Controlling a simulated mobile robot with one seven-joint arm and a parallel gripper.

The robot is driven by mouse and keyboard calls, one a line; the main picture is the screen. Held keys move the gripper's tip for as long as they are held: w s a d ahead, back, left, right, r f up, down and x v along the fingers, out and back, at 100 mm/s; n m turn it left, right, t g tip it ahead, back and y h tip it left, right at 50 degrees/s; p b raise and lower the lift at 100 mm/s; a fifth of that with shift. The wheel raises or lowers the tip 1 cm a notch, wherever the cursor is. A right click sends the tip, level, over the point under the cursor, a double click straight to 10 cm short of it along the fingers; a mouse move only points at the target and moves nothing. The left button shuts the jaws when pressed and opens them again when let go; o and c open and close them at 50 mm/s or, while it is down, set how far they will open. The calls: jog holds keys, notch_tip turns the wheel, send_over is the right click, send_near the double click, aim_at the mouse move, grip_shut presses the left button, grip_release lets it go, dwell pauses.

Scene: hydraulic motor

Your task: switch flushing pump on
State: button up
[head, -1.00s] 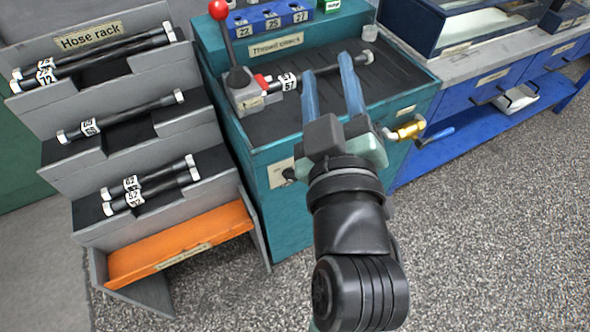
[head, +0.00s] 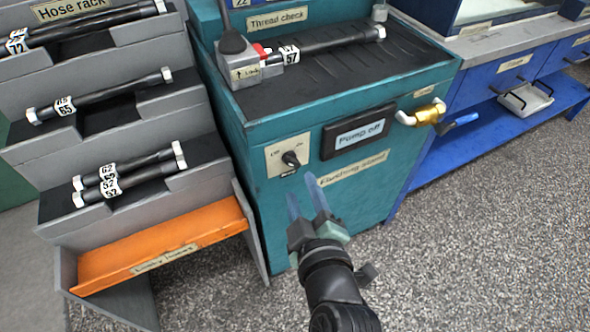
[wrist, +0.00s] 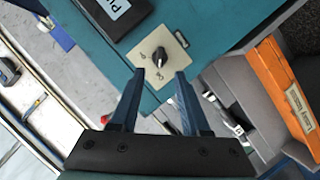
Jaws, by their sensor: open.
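The flushing stand (head: 262,205) is a teal cabinet. Its front carries a cream switch plate with a black rotary knob (head: 291,158) and a black-framed display (head: 358,132) reading "Pump off". My gripper (head: 304,185) is open and empty, just below and in front of the knob. In the wrist view the knob (wrist: 170,71) lies ahead of the gap between the two blue fingers (wrist: 158,88), apart from them. The plate's markings are too small to read surely. A hose tagged 57 (head: 330,44) lies on the stand's top by a grey clamp block (head: 246,68).
The grey hose rack (head: 95,140) with several hoses and an orange bottom tray (head: 165,245) stands left of the stand. A brass valve with a blue handle (head: 428,114) sticks out at the stand's right. Speckled floor in front is clear.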

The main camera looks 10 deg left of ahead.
aim_at(293, 166)
jog(key=b+x, duration=0.1)
jog(key=x, duration=0.6)
jog(key=shift+w, duration=0.2)
jog(key=shift+c, duration=0.3)
grip_shut()
